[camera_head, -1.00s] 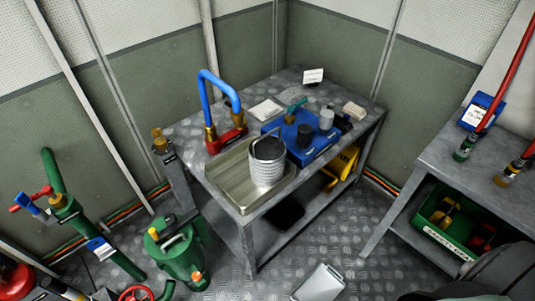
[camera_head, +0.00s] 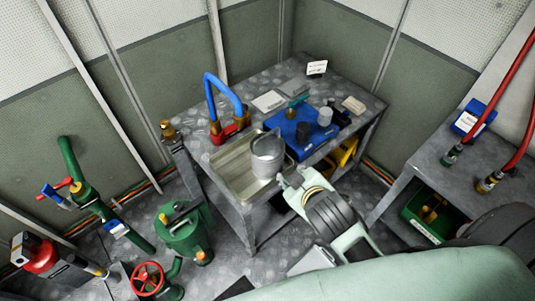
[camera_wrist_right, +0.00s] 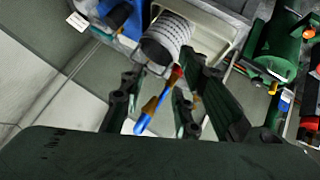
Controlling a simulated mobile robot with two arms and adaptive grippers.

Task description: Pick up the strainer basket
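My left gripper is not in view.
A blue block with fittings (camera_head: 285,133) stands right behind the basket. A blue bent pipe on a red and brass fitting (camera_head: 222,90) stands at the tray's back left. A green canister (camera_head: 183,237) is on the floor at left. A second bench (camera_head: 432,165) is at right.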

